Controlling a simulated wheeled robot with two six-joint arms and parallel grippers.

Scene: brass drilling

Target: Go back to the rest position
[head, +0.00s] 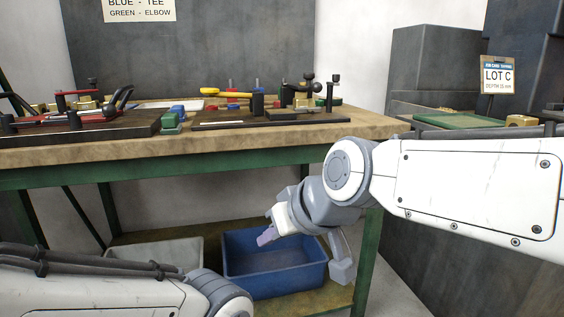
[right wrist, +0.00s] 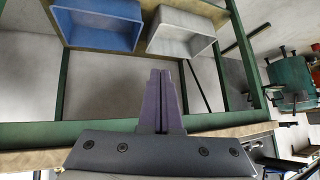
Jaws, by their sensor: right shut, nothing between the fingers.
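My right gripper (head: 266,238) hangs in front of the workbench, below the level of its top, with the blue bin behind it in the head view. In the right wrist view its two purple fingers (right wrist: 160,100) are shut together with nothing between them. My left arm comes in at the lower left of the head view. Its gripper is out of the picture.
The workbench (head: 240,148) has a wooden top with clamps, fixtures and small coloured blocks. A blue bin (head: 300,285) and a grey bin (head: 160,252) stand on its lower shelf. A LOT C sign (head: 497,76) stands at the right, by dark cabinets.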

